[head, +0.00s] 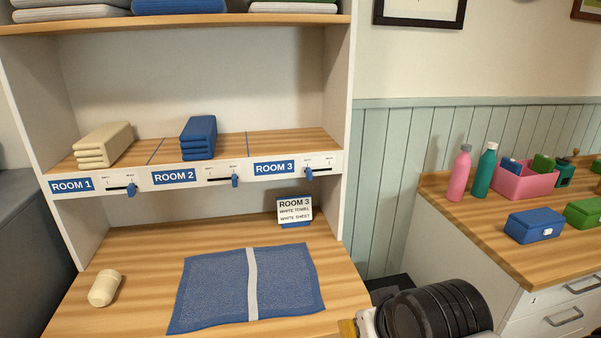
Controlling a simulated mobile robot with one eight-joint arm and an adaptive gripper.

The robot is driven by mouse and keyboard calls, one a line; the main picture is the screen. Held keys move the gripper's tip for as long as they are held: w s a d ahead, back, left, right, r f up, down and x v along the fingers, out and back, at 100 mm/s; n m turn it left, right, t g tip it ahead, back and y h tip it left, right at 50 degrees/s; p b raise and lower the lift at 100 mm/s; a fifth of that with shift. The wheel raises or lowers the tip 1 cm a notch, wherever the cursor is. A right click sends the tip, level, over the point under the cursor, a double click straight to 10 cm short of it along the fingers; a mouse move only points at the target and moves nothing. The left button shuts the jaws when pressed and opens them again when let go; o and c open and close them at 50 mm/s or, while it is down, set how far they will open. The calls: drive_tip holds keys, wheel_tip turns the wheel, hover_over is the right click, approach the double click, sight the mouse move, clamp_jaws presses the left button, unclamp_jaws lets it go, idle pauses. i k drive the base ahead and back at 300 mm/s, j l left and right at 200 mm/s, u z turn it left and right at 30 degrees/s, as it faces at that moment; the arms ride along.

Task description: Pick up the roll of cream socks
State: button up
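The roll of cream socks (105,288) lies on the wooden counter at the lower left, a small cylinder with its rounded end towards me. Nothing touches it. A dark ribbed part of my own arm shows at the bottom edge, right of the counter. My gripper is not in this view, so its state and its place relative to the socks cannot be seen.
A blue mat with a pale stripe (210,290) lies right of the socks. A Room 3 card (295,209) stands behind it. The shelf above holds cream towels (103,145) and blue towels (198,138). Bottles (460,172) and boxes (535,225) stand on the right counter.

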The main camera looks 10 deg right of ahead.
sight(106, 283)
drive_tip(key=u, duration=1.35)
